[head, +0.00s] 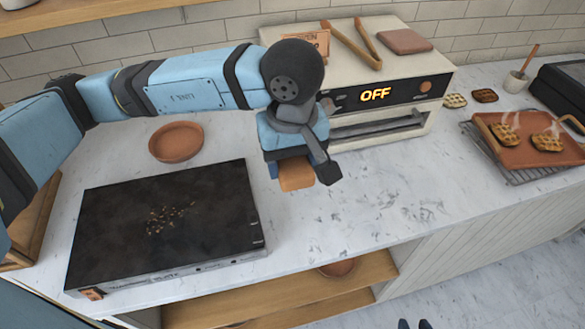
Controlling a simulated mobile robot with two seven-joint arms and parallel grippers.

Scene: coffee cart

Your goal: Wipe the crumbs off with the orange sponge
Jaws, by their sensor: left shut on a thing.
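My left gripper (302,172) reaches in from the left on the blue arm. It is shut on the orange sponge (297,178) and holds it above the counter, to the right of the dark griddle plate. The gripper's fingers and body hide part of the sponge. The crumbs (167,217) are small tan bits in a loose patch around the middle of the black griddle (105,222).
A terracotta dish (176,142) stands behind the griddle. The oven (400,95), reading OFF, stands behind my gripper with tongs (352,45) on top. At right, an orange-brown tray (513,158) holds waffles. The front right counter (390,205) is clear.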

